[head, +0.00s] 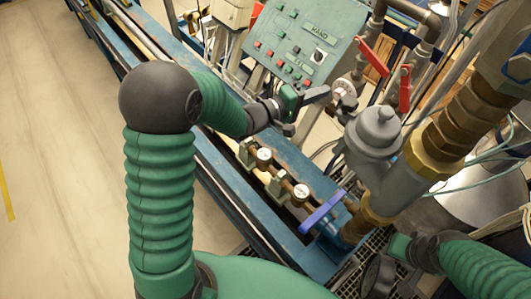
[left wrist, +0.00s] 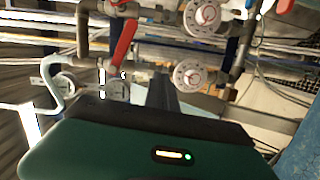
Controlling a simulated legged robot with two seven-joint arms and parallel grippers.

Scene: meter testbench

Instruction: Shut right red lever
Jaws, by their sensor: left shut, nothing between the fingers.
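The right red lever (head: 405,88) stands roughly upright on a pipe right of centre in the head view. A second red lever (head: 372,56) slants to its upper left. My left gripper (head: 326,94) is shut and empty, left of both levers and apart from the right one in the picture, in front of the green control panel. The left wrist view shows a red lever (left wrist: 123,42) left of my dark fingers (left wrist: 160,88); I cannot tell which lever it is. My right gripper (head: 398,247) is low at the right, its fingers unclear.
The control panel (head: 305,40) is behind my left gripper. A grey meter body (head: 372,140) and brass pipe fittings (head: 440,145) stand below the levers. A blue lever (head: 322,212) and small gauges (head: 301,191) are lower down. Open floor (head: 60,150) is at the left.

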